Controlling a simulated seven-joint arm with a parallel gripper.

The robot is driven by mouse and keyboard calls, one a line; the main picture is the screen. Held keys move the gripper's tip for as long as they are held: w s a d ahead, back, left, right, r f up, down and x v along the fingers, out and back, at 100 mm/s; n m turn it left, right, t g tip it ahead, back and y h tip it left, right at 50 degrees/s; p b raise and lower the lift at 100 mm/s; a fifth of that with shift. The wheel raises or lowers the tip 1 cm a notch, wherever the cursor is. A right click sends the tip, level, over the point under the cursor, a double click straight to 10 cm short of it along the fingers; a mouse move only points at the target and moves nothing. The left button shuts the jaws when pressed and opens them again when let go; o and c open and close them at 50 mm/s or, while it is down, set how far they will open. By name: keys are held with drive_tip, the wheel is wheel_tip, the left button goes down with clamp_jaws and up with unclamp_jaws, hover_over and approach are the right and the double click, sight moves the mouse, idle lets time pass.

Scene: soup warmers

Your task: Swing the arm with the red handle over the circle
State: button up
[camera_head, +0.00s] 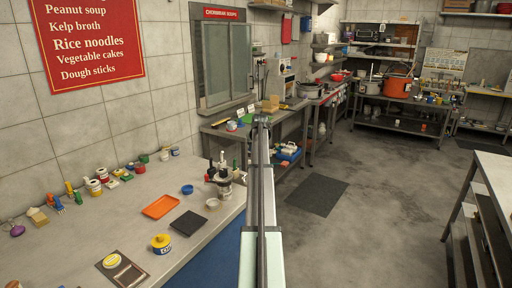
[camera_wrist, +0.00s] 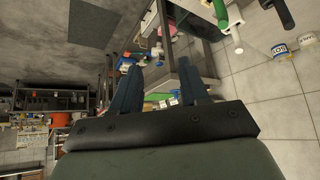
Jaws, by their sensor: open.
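A cluster of upright dark handles, one of them green, stands on a device (camera_head: 222,172) at the right end of the left counter in the head view. I cannot make out a red handle or the circle for sure. In the wrist view a green handle (camera_wrist: 221,14) and a black handle (camera_wrist: 284,12) on white stems show at the top right, cut by the edge. My gripper (camera_wrist: 160,66) is open, with nothing between its two fingers, apart from these handles. In the head view my arm hides part of the middle.
The left counter (camera_head: 70,250) carries an orange tray (camera_head: 161,206), a dark mat (camera_head: 188,223), a yellow-lidded jar (camera_head: 161,244), a blue bowl (camera_head: 187,189) and several small items along the wall. The floor at right is mostly clear, with a dark mat (camera_head: 317,196).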

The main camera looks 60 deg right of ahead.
wheel_tip(320, 180, up, 3)
drive_tip(key=n+y, duration=0.7)
drive_tip(key=n, duration=0.7)
hover_over(206, 175)
drive_tip(key=s+d, duration=0.2)
drive_tip(key=s, duration=0.3)
drive_tip(key=shift+g, duration=0.3)
drive_tip(key=x, duration=1.3)
drive_tip(key=shift+w+f, duration=0.2)
drive_tip(key=shift+w, duration=0.1)
clamp_jaws()
